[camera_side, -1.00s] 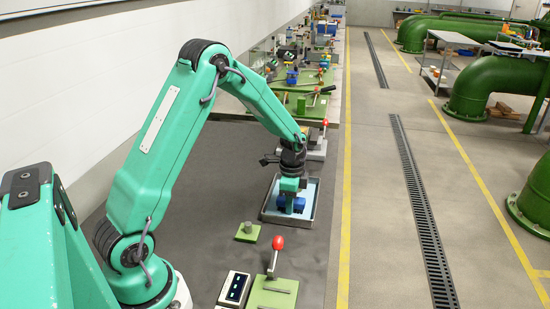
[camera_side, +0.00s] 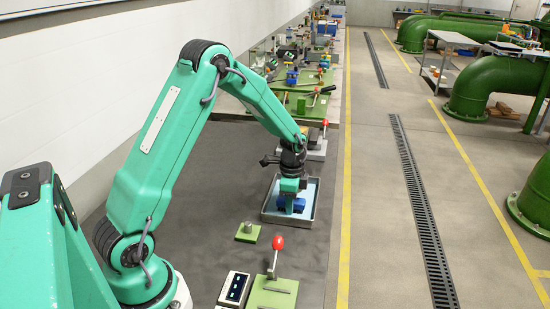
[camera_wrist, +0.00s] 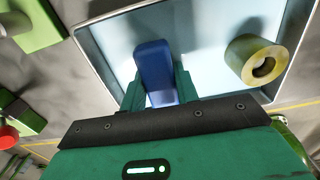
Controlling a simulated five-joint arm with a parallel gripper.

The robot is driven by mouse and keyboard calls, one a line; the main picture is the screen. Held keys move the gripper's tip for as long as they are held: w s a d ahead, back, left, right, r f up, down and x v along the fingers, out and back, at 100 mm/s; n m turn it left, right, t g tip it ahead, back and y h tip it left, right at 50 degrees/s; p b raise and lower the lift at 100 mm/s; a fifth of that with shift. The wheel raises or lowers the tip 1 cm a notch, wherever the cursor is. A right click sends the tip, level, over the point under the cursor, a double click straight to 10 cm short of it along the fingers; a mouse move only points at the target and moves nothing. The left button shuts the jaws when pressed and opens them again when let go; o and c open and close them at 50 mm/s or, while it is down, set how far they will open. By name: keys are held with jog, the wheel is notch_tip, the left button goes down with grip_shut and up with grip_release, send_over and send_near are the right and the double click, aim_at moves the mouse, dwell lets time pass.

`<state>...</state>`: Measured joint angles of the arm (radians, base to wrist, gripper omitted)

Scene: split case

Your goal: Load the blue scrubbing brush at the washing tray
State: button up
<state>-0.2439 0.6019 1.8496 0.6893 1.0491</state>
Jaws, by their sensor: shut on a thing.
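The washing tray (camera_side: 268,212) is a shallow grey-rimmed tray with a pale blue inside, on the dark bench mat. In the wrist view its wall (camera_wrist: 90,60) runs around my gripper. My gripper (camera_side: 291,206) is down over the tray. In the wrist view my gripper (camera_wrist: 158,95) is shut on the blue scrubbing brush (camera_wrist: 154,62), which sits between the green fingers. Blue parts of the brush (camera_side: 299,205) show low at the gripper in the side view. I cannot tell whether the brush touches the tray floor.
A yellowish ring-shaped piece (camera_wrist: 257,60) lies inside the tray at the right of the wrist view. A green block with a peg (camera_side: 247,232) and a red-knobbed lever (camera_side: 277,243) stand nearer the camera. A dark-screened box (camera_side: 235,289) sits beside the lever.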

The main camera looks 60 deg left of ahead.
dwell(0.7)
jog(key=shift+r, duration=3.45)
jog(key=shift+d+r+n, duration=0.4)
jog(key=shift+d+r, duration=0.15)
jog(key=shift+r, duration=0.05)
jog(key=s+d+r+n, duration=0.4)
jog(key=d+r+n, duration=0.4)
jog(key=d+r, duration=0.2)
jog(key=shift+r, duration=0.2)
